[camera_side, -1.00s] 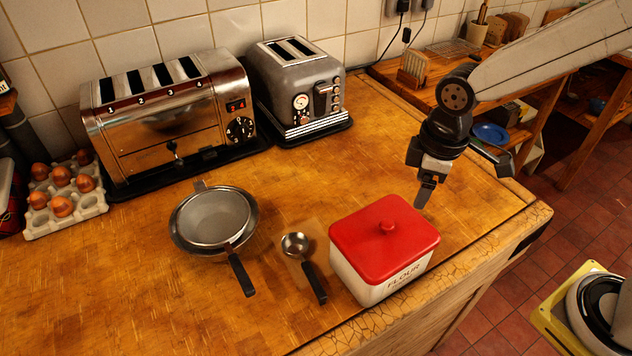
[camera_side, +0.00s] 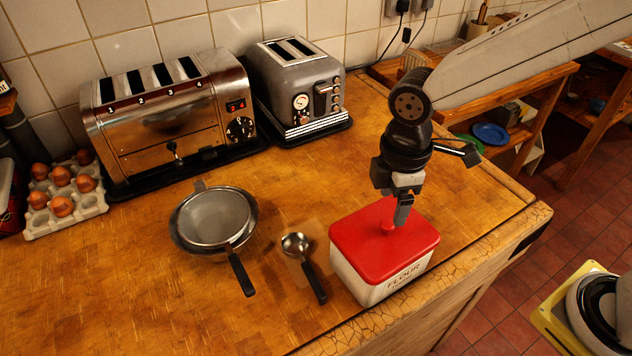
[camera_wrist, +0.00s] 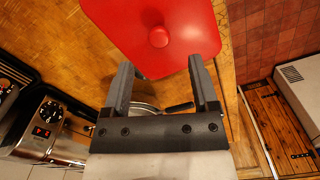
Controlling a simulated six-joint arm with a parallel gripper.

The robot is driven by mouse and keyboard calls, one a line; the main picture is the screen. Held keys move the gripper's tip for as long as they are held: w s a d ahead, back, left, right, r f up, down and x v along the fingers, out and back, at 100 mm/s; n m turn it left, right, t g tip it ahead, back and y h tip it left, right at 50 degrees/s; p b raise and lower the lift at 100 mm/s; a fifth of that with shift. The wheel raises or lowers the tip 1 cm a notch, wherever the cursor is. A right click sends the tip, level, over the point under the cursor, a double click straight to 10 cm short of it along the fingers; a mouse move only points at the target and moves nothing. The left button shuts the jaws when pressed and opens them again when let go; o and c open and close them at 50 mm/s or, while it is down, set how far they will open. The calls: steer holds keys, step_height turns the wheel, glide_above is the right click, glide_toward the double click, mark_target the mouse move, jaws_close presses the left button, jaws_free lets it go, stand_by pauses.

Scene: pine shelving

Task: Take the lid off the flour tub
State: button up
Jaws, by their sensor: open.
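The flour tub (camera_side: 366,285) is cream-white with dark FLOUR lettering and stands near the front edge of the wooden counter. Its red lid (camera_side: 358,240) sits on it, with a round red knob (camera_side: 387,227) on top. In the wrist view the lid (camera_wrist: 125,25) and its knob (camera_wrist: 158,37) lie ahead of the fingertips. My gripper (camera_side: 402,218) is over the lid, close to the knob, pointing down. In the wrist view my gripper (camera_wrist: 160,65) is open, with nothing between its fingers. Whether a finger touches the knob or lid cannot be told.
A metal scoop (camera_side: 296,245) and a sieve on a bowl (camera_side: 214,218) lie left of the tub. Two toasters, a wide one (camera_side: 165,115) and a grey one (camera_side: 297,90), stand against the wall. An egg tray (camera_side: 65,205) is far left. Counter right of the tub is clear.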

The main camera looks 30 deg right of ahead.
mark_target(388, 223)
steer(key=shift+f, duration=0.1)
steer(key=shift+f, duration=2.5)
jaws_close()
